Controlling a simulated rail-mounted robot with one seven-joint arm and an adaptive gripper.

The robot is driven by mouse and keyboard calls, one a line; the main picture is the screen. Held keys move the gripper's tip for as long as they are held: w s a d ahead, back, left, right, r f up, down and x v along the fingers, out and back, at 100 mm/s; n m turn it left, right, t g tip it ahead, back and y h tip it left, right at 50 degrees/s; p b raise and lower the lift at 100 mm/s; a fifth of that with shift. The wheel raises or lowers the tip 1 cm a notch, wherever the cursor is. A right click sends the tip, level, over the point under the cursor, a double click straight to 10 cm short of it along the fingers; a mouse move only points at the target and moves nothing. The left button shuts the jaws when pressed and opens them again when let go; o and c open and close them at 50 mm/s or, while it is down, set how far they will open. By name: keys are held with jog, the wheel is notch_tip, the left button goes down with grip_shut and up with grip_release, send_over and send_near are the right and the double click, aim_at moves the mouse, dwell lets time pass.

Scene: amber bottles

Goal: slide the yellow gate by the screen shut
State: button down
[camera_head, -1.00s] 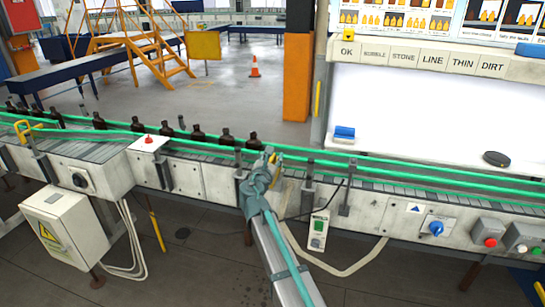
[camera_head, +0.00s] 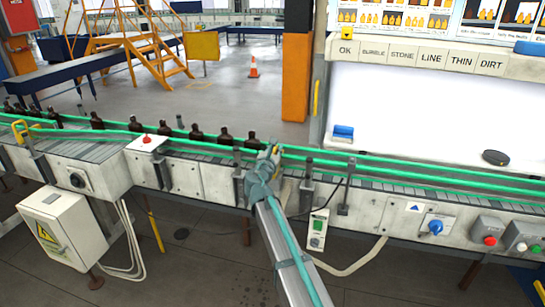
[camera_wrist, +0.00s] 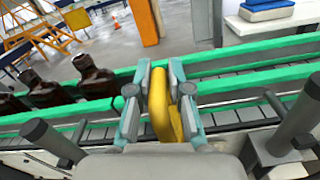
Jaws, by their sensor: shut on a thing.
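The yellow gate by the screen shows in the wrist view as a curved yellow handle (camera_wrist: 159,104) between my two fingers. My gripper (camera_wrist: 160,112) is shut on it, a finger pressed to each side. In the head view my gripper (camera_head: 270,158) is at the conveyor's green rails, just right of the last bottle and left of the bright screen (camera_head: 420,120). There the gate is mostly hidden behind my gripper.
Another yellow gate (camera_head: 20,131) is at the far left. The belt to the right is free of bottles. Dark posts (camera_wrist: 295,125) flank my gripper.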

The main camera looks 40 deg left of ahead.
jog(key=shift+w+a, duration=0.5)
jog(key=shift+w, duration=0.1)
jog(key=shift+r, duration=0.2)
jog(key=c, duration=1.1)
grip_release()
jog(key=shift+f, duration=0.1)
jog(key=shift+c, duration=0.2)
jog(key=shift+d, duration=0.1)
jog(key=shift+s+d+f, duration=0.1)
jog(key=shift+s, duration=0.05)
jog(key=v, duration=1.1)
jog(key=shift+s, duration=0.3)
jog(key=shift+d, duration=0.15)
